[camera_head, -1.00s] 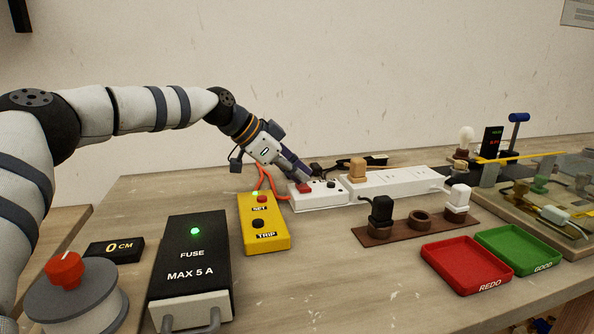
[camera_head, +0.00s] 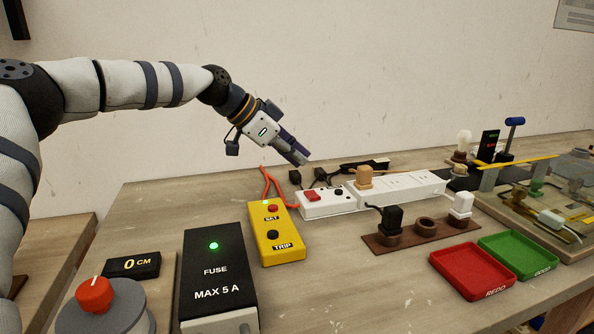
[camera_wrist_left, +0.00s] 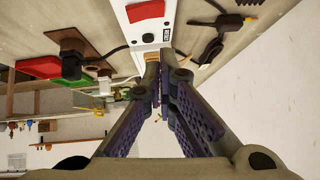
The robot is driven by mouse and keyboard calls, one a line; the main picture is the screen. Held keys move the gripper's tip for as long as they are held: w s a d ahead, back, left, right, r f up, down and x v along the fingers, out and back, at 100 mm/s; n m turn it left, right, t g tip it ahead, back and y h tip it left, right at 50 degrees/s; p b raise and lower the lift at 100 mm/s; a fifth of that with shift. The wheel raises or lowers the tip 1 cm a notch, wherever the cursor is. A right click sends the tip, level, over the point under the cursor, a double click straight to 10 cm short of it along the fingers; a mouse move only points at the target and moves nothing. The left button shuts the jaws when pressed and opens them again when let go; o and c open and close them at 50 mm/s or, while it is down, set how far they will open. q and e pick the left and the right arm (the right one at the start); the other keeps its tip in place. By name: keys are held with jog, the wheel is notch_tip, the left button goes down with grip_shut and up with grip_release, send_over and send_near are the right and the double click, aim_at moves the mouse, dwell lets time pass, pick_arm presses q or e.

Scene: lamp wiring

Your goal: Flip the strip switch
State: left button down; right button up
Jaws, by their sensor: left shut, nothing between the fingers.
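The white power strip (camera_head: 402,190) lies toward the back of the table. Its red rocker switch (camera_head: 312,197) is at the strip's left end, beside a small black button (camera_head: 338,192). The red switch also shows at the top of the left wrist view (camera_wrist_left: 146,11). My left gripper (camera_head: 305,160) is shut and empty, raised above and behind the switch, apart from it. Its closed fingers (camera_wrist_left: 160,100) fill the middle of the wrist view. My right gripper is not in view.
A yellow SET/TRIP box (camera_head: 275,245) with a lit green lamp stands left of the strip. A black fuse box (camera_head: 217,268) is nearer. A brown socket board (camera_head: 421,233) and red (camera_head: 474,270) and green (camera_head: 518,254) trays lie to the right.

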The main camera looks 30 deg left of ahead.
pick_arm(q)
jog(key=v, duration=0.6)
jog(key=shift+s+r, duration=0.2)
jog(key=shift+r, duration=0.15)
jog(key=shift+a, duration=0.1)
